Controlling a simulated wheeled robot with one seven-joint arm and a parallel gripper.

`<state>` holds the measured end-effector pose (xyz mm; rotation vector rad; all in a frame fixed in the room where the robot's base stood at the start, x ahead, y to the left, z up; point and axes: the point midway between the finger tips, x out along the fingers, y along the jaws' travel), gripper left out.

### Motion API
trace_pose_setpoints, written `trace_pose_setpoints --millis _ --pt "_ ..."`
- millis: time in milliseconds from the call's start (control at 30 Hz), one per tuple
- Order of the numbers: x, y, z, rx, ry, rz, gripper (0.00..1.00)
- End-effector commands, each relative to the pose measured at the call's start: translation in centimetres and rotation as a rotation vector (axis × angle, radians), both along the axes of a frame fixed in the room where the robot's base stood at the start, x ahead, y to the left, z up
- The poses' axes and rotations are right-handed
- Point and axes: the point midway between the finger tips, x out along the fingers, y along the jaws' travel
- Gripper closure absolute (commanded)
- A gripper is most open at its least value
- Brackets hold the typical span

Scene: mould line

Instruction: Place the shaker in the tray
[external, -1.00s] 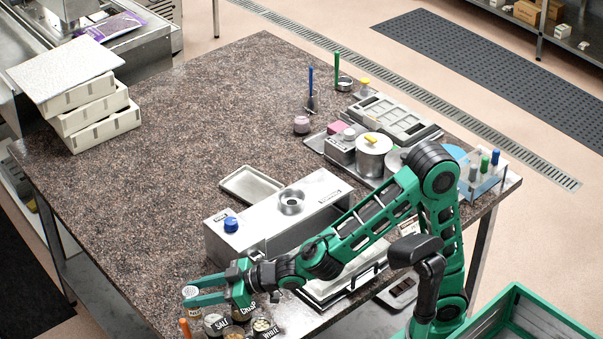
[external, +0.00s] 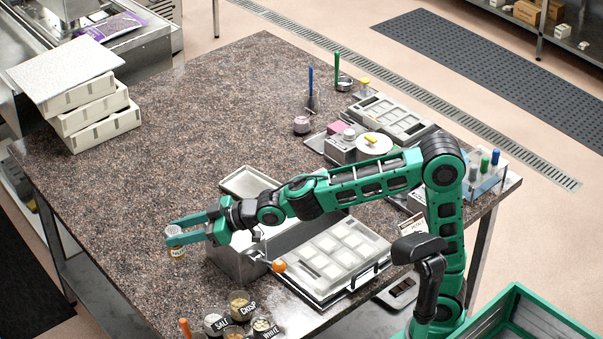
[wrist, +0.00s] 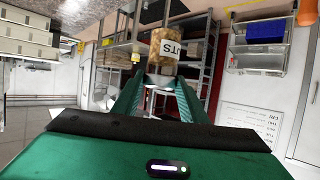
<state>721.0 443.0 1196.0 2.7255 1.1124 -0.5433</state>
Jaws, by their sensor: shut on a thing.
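The shaker (external: 177,252) is a small jar with tan contents, a pale top and a white label. My gripper (external: 172,238) is shut on it and holds it above the left part of the counter. In the wrist view the shaker (wrist: 176,45) sits between the fingertips, its label partly readable. A shallow pale rectangular tray (external: 240,178) lies behind the steel machine, to the right of and beyond my gripper. Part of its near side is hidden by the machine and my arm.
The steel machine (external: 232,262) and a white mould (external: 335,258) stand under my arm. Several labelled jars (external: 240,302) are at the front edge. White stacked boxes (external: 95,115) stand at the far left. The counter's left middle is clear.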

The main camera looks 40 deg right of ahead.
Motion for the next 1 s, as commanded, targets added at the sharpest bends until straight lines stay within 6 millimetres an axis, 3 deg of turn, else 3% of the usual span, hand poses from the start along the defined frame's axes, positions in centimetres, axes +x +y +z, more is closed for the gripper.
trace_pose_setpoints --millis 100,267,500,800,1000 --pt "3.9 -2.5 -0.2 0.001 -0.001 -0.010 0.86" --pt "8.2 -5.9 -0.4 0.001 -0.001 -0.010 0.86" --pt "14.0 -12.2 -0.3 0.000 -0.001 -0.009 0.86" --pt "19.6 -21.8 0.3 0.000 -0.002 -0.003 0.86" --pt "21.9 -28.3 0.8 -0.001 -0.002 0.003 0.86"
